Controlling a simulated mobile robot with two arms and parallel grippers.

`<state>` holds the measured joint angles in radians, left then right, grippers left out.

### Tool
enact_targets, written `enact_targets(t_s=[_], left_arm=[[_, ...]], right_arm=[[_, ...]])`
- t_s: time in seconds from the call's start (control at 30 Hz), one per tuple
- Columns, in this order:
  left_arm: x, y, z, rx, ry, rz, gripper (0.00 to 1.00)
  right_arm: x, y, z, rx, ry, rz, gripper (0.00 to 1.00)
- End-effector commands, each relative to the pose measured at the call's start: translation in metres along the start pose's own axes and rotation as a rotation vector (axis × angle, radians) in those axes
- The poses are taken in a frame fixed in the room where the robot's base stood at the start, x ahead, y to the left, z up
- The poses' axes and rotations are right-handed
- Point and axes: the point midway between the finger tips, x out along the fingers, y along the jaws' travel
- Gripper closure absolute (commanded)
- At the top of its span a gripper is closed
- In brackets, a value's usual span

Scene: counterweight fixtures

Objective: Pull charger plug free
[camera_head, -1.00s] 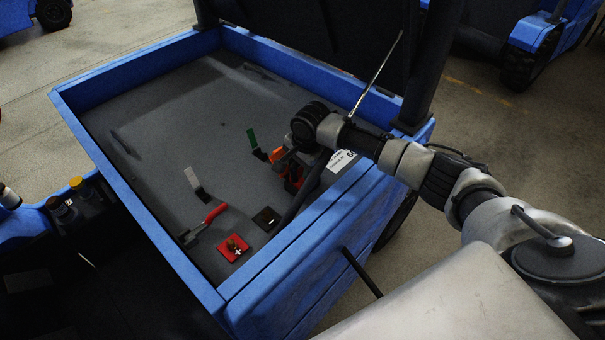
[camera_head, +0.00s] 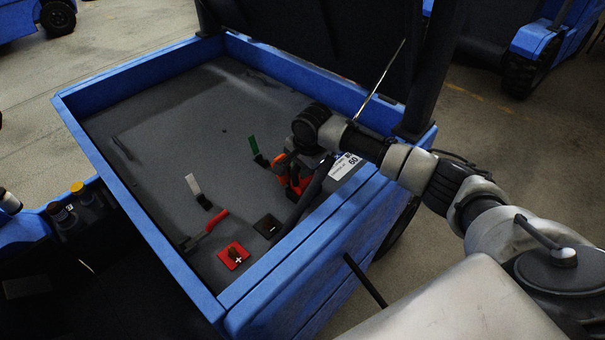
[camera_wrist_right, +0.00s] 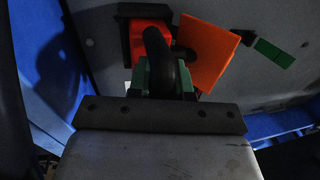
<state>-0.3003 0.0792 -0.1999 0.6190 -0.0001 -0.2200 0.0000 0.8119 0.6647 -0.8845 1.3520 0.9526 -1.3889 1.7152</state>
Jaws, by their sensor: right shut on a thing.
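The orange charger plug parts (camera_head: 296,188) sit near the right wall of the blue-sided bay, partly hidden under my right gripper (camera_head: 288,165). The right wrist view shows an orange block (camera_wrist_right: 150,38) in a dark housing and a tilted orange plate (camera_wrist_right: 205,52) beside it. A black curved handle or cable (camera_wrist_right: 160,50) runs down between the green-edged jaws of my right gripper (camera_wrist_right: 168,80). That gripper is shut on this black part, which I take to be the plug's. I cannot tell whether the plug is still seated. My left gripper is not in view.
A blue rim (camera_head: 310,232) bounds the bay, with a raised dark lid (camera_head: 320,50) behind. A green tag (camera_head: 254,146), white tag (camera_head: 193,184), red-handled lever (camera_head: 216,220), red plus plate (camera_head: 233,256) and black plate (camera_head: 267,226) lie inside. A labelled "60" plate (camera_head: 345,166) is close by.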

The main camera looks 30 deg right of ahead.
Motion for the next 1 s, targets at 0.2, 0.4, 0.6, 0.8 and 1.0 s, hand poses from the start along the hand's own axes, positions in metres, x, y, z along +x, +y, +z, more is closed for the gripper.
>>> enact_targets(t_s=[0.2,0.4,0.6,0.8,1.0], left_arm=[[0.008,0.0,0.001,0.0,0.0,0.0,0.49],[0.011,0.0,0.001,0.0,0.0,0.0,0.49],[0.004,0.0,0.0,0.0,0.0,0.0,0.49],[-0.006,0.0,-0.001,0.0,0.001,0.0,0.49],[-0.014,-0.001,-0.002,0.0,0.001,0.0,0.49]], right_arm=[[-0.045,-0.011,-0.001,0.0,0.001,-0.011,1.0],[-0.074,-0.016,-0.001,0.0,0.002,-0.008,1.0],[-0.089,-0.018,-0.001,0.001,0.001,-0.005,1.0],[-0.094,-0.019,0.0,0.001,0.0,-0.004,1.0],[-0.096,-0.02,0.0,0.001,0.0,-0.003,1.0]])
